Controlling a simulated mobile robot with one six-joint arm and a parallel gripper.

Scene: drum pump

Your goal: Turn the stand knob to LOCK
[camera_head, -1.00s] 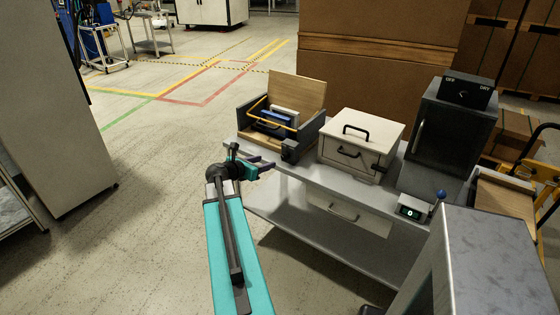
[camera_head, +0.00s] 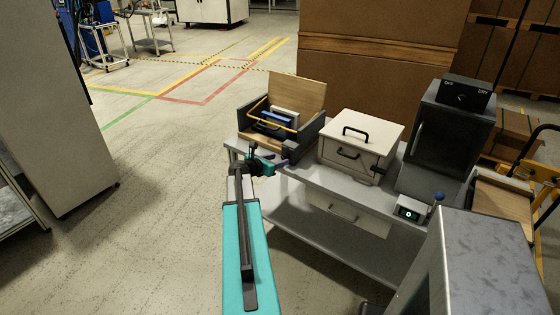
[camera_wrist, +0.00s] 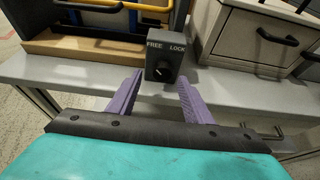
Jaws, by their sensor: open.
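The stand knob (camera_wrist: 161,72) is a small round black knob on a dark box marked FREE on the left and LOCK on the right, in the wrist view. Its pale pointer line slants; I cannot tell for sure which mark it points at. The dark box (camera_head: 291,149) shows in the head view at the front right corner of the open wooden stand, with the knob face too small to read. My gripper (camera_wrist: 156,94) is open, its two purple fingers on either side of and short of the knob, with nothing between them. In the head view my gripper (camera_head: 280,163) is just before the box.
The open wooden stand (camera_head: 312,92) with a yellow handle is at the left of the grey bench (camera_head: 300,178). A white box with black handles (camera_head: 358,140) stands to its right. A dark cabinet (camera_head: 445,145) stands further right. Floor left of the bench is clear.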

